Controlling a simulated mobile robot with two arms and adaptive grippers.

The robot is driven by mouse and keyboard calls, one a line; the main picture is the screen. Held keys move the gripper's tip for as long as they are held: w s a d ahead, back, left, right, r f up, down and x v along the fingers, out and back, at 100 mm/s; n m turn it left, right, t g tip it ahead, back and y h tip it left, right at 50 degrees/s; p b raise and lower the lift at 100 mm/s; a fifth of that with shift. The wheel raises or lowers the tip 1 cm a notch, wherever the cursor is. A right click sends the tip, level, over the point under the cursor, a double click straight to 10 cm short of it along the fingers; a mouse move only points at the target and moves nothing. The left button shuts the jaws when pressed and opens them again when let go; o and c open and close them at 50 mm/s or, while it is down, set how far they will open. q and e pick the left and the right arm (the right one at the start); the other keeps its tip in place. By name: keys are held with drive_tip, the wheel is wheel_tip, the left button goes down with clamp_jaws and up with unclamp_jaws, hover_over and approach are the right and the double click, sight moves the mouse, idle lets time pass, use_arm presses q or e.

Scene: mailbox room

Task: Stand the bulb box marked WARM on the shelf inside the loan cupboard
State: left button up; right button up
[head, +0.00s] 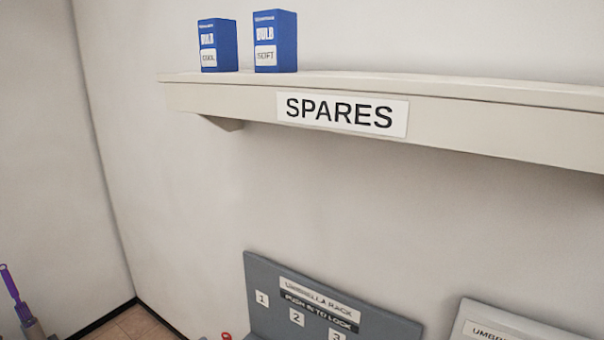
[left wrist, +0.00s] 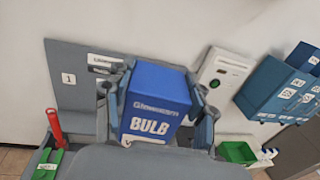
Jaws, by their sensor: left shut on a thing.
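My left gripper (left wrist: 160,112) is shut on a blue bulb box (left wrist: 158,82) in the left wrist view, with a finger on each side of it. The word BULB shows on its face; the label below is almost wholly hidden, so I cannot read its type. Two similar blue boxes stand upright on the SPARES shelf in the head view: one marked COOL (head: 217,45) at left and one marked SOFT (head: 275,41) beside it. I cannot make out the loan cupboard in either view. My right gripper is not in view.
The SPARES shelf (head: 470,112) is bare right of the boxes. Below is a grey umbrella rack (head: 262,318). The left wrist view shows a red-handled item (left wrist: 54,126), a white wall unit (left wrist: 222,75), blue numbered boxes (left wrist: 275,90) and a green bin (left wrist: 237,152).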

use_arm(q)
drive_tip(key=s+a+f+n+t+y, duration=0.1)
drive_tip(key=s+f+n+t+y, duration=0.1)
drive_tip(key=s, duration=0.9)
drive_tip(key=shift+s+a+f+n+t+y, duration=0.2)
drive_tip(key=shift+f+n+t+y, duration=0.3)
drive_tip(key=shift+f+y, duration=0.8)
drive_tip(key=shift+n+y, duration=0.3)
drive_tip(key=shift+n, duration=0.2)
drive_tip(key=shift+w+d+r+n+t+y, duration=0.1)
drive_tip(key=shift+w+r+n+t+y, duration=0.1)
drive_tip(key=shift+n+t+y, duration=0.3)
drive_tip(key=shift+y, duration=0.3)
wheel_tip(320, 180, down, 7)
drive_tip(key=w+a+n+y+b, duration=0.1)
drive_tip(key=n+y+b, duration=0.2)
drive_tip(key=y+b, duration=0.2)
drive_tip(key=b, duration=0.3)
drive_tip(key=shift+w+f+t+b, duration=0.15)
drive_tip(key=shift+t+b, duration=0.15)
drive_tip(key=shift+b, duration=0.05)
